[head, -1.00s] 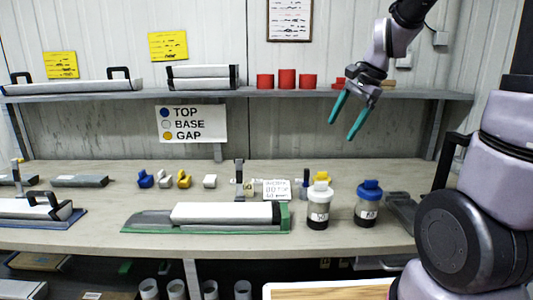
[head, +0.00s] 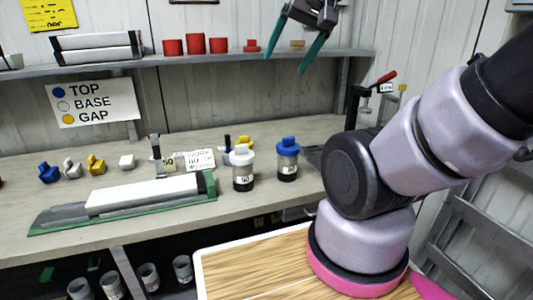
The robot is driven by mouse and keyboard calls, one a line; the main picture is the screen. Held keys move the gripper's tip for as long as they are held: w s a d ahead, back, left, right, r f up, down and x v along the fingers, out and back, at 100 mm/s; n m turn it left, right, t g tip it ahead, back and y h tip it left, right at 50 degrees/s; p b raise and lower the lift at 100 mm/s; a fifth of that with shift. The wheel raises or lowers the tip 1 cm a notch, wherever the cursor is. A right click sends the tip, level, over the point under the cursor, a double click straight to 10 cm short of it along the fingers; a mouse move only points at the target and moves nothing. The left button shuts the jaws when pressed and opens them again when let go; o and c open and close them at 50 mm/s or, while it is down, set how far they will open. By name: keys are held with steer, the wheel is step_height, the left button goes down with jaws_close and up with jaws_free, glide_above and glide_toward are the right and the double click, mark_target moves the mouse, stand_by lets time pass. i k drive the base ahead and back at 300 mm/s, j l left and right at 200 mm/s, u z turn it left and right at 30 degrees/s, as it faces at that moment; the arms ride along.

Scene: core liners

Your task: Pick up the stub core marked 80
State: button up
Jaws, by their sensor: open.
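Two short capped cylinders stand upright on the bench, right of the long core tray. One has a white cap (head: 243,167), the other a blue cap (head: 288,159). Each has a small label near its dark lower part. The labels are too small to read surely, so I cannot tell which is marked 80. My gripper (head: 287,65) is at the top, in front of the upper shelf, with its two teal fingers spread and empty. It is well above both cylinders and apart from them.
A green-edged tray with a long white core (head: 140,196) lies on the bench. Blue, white and yellow caps (head: 96,165) and a small sign (head: 200,160) stand behind it. A shelf (head: 215,58) holds red cylinders (head: 195,43). Several open tubes (head: 149,276) stand below the bench. A wooden-topped surface (head: 250,268) is in front.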

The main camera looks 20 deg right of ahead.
mark_target(286, 169)
steer(key=i+j+z, duration=0.1)
steer(key=j+z, duration=0.3)
steer(key=i+j+z, duration=0.1)
steer(key=j+z, duration=0.7)
steer(key=k+j, duration=0.05)
steer(key=j, duration=0.05)
